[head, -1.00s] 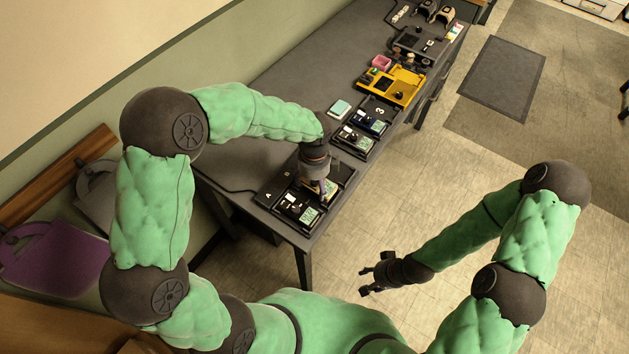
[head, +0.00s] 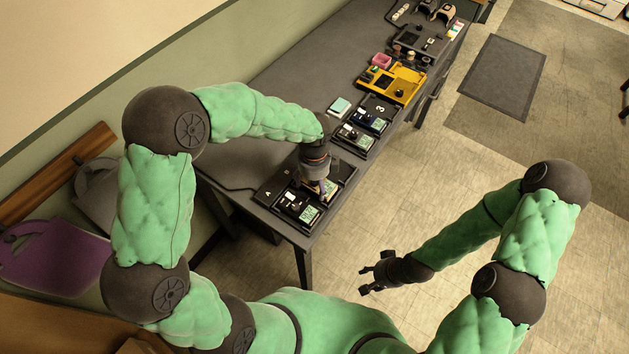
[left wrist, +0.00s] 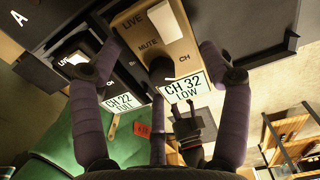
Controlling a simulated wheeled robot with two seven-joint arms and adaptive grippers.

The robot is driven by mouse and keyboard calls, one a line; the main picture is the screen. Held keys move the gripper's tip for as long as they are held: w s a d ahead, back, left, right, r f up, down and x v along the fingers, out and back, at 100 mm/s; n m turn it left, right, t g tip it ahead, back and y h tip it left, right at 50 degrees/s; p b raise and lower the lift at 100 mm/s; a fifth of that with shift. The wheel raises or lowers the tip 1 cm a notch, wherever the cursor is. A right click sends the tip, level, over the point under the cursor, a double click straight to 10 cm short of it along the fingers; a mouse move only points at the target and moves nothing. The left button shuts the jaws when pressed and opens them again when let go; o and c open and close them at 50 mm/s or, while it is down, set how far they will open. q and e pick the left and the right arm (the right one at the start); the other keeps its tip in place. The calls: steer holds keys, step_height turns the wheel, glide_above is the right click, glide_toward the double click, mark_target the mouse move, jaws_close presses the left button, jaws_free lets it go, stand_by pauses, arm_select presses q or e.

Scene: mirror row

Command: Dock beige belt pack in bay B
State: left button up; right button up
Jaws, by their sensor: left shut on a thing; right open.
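The beige belt pack (left wrist: 172,42), marked LIVE, MUTE and CH, lies between the fingers of my left gripper (left wrist: 158,52) in the left wrist view. A white CH 32 LOW label shows at its lower end. My left gripper (head: 320,184) is shut on it over the near end of the table, at the dock tray beside the letter A. The gripper hides most of the pack in the head view, and I cannot tell whether it is seated in bay B. My right gripper (head: 374,274) is open and empty, out over the floor.
A dark belt pack (head: 298,206), labelled CH 22 in the left wrist view, sits in the bay beside letter A. Farther along the dark table (head: 285,97) are more docked packs (head: 362,128), a pale teal block (head: 340,106) and a yellow tray (head: 404,82).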

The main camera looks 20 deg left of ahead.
arm_select(q)
steer(key=shift+f+b, duration=0.3)
steer(key=shift+f, duration=0.25)
steer(key=o, duration=1.3)
steer(key=shift+c, duration=0.2)
step_height(320, 180, up, 12)
